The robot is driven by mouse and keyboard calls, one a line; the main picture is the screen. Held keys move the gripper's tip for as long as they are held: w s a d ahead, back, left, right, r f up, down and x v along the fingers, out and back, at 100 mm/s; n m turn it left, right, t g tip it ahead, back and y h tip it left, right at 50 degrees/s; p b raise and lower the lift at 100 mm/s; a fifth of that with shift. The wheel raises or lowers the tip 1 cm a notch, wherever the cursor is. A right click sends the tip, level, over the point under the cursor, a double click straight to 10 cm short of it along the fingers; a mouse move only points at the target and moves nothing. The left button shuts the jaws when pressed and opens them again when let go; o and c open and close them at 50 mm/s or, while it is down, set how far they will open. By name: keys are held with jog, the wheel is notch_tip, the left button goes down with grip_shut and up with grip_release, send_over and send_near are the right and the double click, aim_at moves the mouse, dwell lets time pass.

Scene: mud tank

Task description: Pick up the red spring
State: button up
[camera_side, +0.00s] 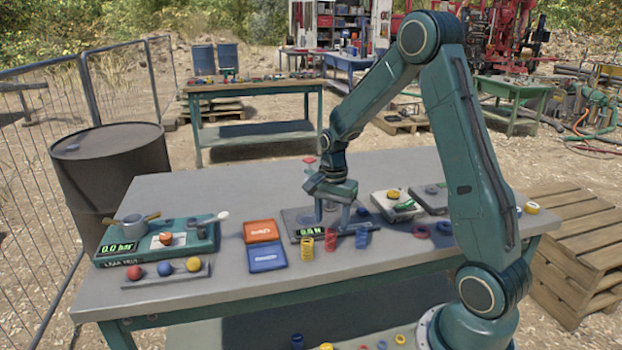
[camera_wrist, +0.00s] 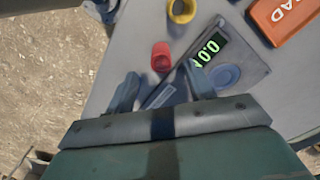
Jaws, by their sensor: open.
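The red spring (camera_side: 331,239) stands at the front of a grey scale plate (camera_side: 292,220), between a yellow spring (camera_side: 307,246) and a blue spring (camera_side: 362,238). In the wrist view the red spring (camera_wrist: 161,56) lies just beyond my fingertips, roughly between their lines, and the yellow spring (camera_wrist: 182,10) is farther up. My gripper (camera_side: 332,215) is above the plate, pointing down and set back from the red spring. In the wrist view my gripper (camera_wrist: 161,84) has its fingers apart with no object held. The blue spring is not clearly seen there.
Orange (camera_side: 261,231) and blue (camera_side: 266,257) boxes lie left of the plate. A green pressure unit (camera_side: 157,243) and a rack of coloured balls (camera_side: 153,272) are farther left. Loose rings (camera_side: 421,231) lie at right. The table's front edge is close to the springs.

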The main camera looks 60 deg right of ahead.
aim_at(331, 236)
jog(key=shift+f, duration=0.95)
jog(key=shift+f, duration=0.1)
jog(key=shift+d+f, duration=0.1)
jog(key=shift+f, duration=2.35)
jog(key=c, duration=1)
jog(key=shift+c, duration=0.2)
jog(key=shift+w+r, duration=0.1)
jog(key=shift+r, duration=0.05)
